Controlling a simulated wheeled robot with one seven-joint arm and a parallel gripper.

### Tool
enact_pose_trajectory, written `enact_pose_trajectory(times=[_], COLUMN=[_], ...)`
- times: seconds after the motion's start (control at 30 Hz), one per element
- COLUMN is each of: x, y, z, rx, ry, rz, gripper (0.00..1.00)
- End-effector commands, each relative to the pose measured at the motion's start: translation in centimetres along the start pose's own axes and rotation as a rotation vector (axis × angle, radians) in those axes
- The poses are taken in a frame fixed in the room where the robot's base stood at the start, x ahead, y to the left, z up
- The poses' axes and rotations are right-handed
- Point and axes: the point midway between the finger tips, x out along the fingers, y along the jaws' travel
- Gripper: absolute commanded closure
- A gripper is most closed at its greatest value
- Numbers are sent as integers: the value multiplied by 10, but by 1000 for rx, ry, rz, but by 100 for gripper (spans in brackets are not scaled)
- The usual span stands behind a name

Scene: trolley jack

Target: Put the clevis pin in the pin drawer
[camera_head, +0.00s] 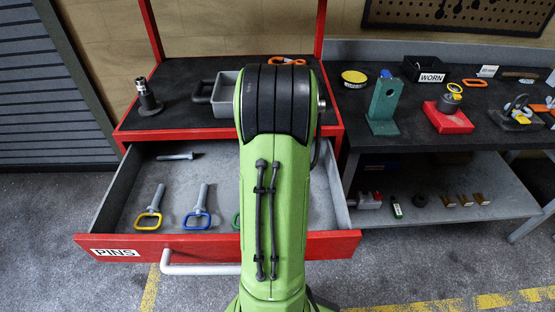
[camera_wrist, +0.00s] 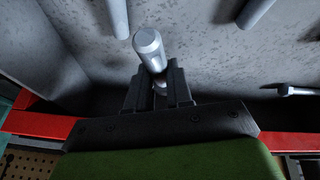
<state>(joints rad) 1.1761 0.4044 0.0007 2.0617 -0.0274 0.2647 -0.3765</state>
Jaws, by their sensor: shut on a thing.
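The clevis pin (camera_wrist: 150,45) is a plain grey metal pin, seen nearly end-on in the wrist view. My gripper (camera_wrist: 160,80) is shut on it, with a black finger on each side. The pin is over the inside of the open pin drawer; I cannot tell whether it touches the drawer floor. The pin drawer (camera_head: 310,245) is red-fronted, labelled PINS, and pulled out from the red cabinet. In the head view my green arm hides the gripper and held pin.
Inside the drawer are a yellow-handled pin (camera_head: 150,216), a blue-handled pin (camera_head: 199,212), part of a green handle (camera_head: 236,220) and a plain pin (camera_head: 177,156) at the back. A grey tray (camera_head: 224,100) stands on the cabinet. A workbench (camera_head: 345,118) with parts stands right.

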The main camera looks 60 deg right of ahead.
Motion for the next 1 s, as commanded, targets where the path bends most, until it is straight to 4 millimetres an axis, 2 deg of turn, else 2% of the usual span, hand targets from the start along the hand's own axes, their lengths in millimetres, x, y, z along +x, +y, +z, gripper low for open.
enact_pose_trajectory(times=[0.03,0.2,0.4,0.7,0.73,0.8,0.9,1.0], x=[4,11,45,46,46,45,45,45], y=[4,9,4,4,4,4,4,4], z=[-9,-26,-10,-10,-9,-9,-9,-9], rx=[0,1,0,-1,0,0,0,0], ry=[2,1,-1,1,-1,-1,-1,-1], rz=[2,2,0,2,1,1,1,1], gripper=[100,100,100,100,77,66,54,54])
